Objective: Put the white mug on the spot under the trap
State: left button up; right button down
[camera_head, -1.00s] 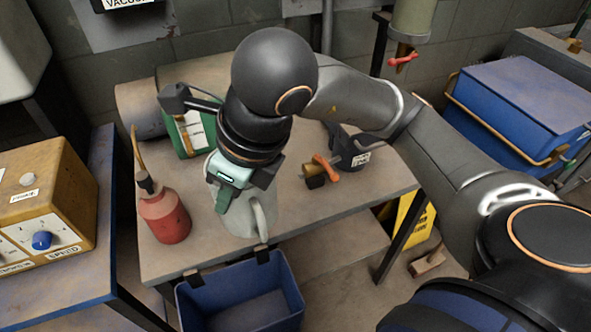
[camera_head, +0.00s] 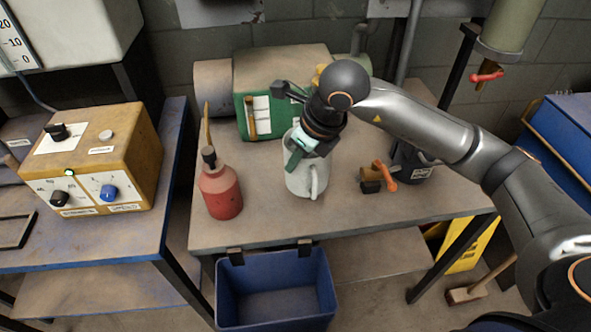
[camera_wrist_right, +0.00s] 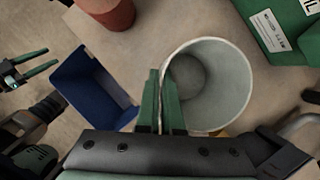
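The white mug (camera_head: 299,181) is upright over the brown table, its handle toward the front right. I cannot tell whether its base touches the tabletop. My right gripper (camera_head: 293,159) is at its rim; in the right wrist view its green fingers (camera_wrist_right: 161,100) pinch the wall of the mug (camera_wrist_right: 222,84), which looks empty inside. A grey-green cylinder with a red-handled valve (camera_head: 510,35), perhaps the trap, hangs at the upper right. I cannot make out a marked spot beneath it. My left gripper (camera_wrist_right: 50,58) shows open and empty at the left of the wrist view.
A red oil can (camera_head: 221,192) stands left of the mug, a green box (camera_head: 270,75) behind it. An orange-handled brass valve (camera_head: 377,177) and a dark container (camera_head: 413,165) are to its right. A blue bin (camera_head: 275,290) hangs at the table's front. The front tabletop is fairly clear.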

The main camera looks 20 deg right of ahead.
aim_at(295, 193)
jog(key=shift+w+d+f, duration=0.1)
jog(key=shift+w+f, duration=0.05)
jog(key=shift+f, duration=1.65)
jog(key=shift+f, duration=0.15)
jog(key=c, duration=1.1)
grip_release()
